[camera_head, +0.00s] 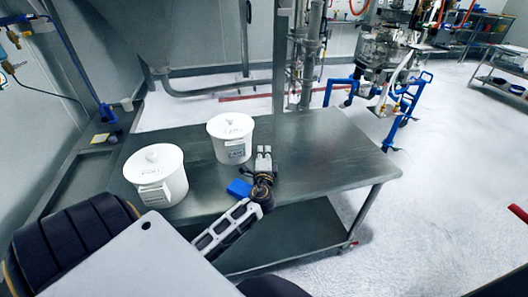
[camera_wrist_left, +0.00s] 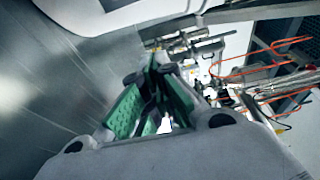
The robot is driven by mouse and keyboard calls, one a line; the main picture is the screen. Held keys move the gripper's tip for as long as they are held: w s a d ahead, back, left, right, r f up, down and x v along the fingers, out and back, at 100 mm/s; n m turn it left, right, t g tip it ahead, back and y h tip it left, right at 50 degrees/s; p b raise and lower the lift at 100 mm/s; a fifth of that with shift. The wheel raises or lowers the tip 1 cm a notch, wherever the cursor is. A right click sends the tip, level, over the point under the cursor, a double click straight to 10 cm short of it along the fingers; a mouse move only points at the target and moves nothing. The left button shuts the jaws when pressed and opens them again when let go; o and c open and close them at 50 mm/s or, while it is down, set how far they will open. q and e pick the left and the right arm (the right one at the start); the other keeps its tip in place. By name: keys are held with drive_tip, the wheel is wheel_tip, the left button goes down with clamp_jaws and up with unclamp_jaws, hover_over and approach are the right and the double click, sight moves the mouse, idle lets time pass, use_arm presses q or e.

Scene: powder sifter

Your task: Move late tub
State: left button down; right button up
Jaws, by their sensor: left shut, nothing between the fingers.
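The rear tub (camera_head: 229,127) has a front label too small to read for sure. The nearer left tub (camera_head: 155,163) also has a label, which I cannot read. My left gripper (camera_head: 264,153) is just right of the rear tub, apart from it, with nothing in its fingers. Its green finger pads (camera_wrist_left: 150,103) show in the left wrist view, where a white curved surface, seemingly a tub, shows at the top (camera_wrist_left: 95,18). My right gripper is not in view.
A small blue block (camera_head: 239,188) shows beside my left wrist, near the front edge. The table's right half is clear. Steel pipework (camera_head: 305,60) stands behind it.

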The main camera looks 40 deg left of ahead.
use_arm(q)
drive_tip(key=shift+s+d, duration=0.3)
drive_tip(key=shift+s, duration=0.15)
drive_tip(key=b+v, duration=0.1)
drive_tip(key=v, duration=0.5)
drive_tip(key=shift+s+d, duration=0.1)
drive_tip(key=shift+d, duration=0.05)
drive_tip(key=shift+s+d, duration=0.35)
drive_tip(key=shift+s, duration=0.15)
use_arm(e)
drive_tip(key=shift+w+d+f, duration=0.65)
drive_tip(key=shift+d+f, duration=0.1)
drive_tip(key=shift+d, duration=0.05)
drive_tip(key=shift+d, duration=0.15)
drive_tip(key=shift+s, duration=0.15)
